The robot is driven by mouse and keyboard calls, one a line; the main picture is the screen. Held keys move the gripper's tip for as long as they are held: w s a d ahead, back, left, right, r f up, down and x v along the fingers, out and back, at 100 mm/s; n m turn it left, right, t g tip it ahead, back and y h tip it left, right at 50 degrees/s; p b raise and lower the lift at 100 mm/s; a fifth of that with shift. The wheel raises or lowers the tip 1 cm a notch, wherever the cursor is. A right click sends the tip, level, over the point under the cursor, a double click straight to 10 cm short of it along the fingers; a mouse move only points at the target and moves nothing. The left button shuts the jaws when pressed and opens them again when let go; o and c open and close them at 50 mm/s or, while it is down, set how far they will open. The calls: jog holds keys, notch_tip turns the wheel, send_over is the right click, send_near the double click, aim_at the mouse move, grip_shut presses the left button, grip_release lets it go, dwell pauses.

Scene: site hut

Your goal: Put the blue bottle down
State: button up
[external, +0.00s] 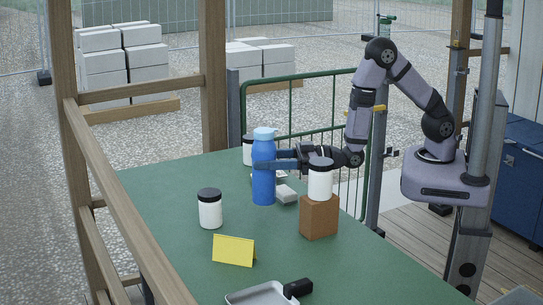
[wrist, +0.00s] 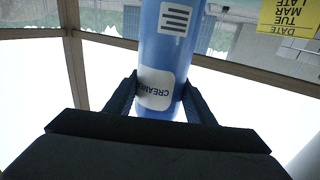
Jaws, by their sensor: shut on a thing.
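The blue bottle (external: 263,187) with a pale blue cap is upright over the green table (external: 165,190). My gripper (external: 262,165) reaches in from the right and is shut around the bottle's middle. In the wrist view, the bottle (wrist: 172,50) sits between my two dark fingers (wrist: 158,95), with white labels on its side; one, upside down in the picture, begins "CREAME". I cannot tell whether the bottle's base touches the table.
A white jar with a dark lid (external: 210,212) stands left of the bottle, another (external: 247,152) behind it. A third (external: 320,184) stands on a brown block (external: 319,218) to the right.

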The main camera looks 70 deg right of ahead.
aim_at(264, 174)
jog(key=shift+f, duration=2.2)
jog(key=o, duration=1.4)
jog(key=shift+r, duration=0.15)
jog(key=shift+p+v, duration=0.35)
jog(key=shift+v, duration=3.5)
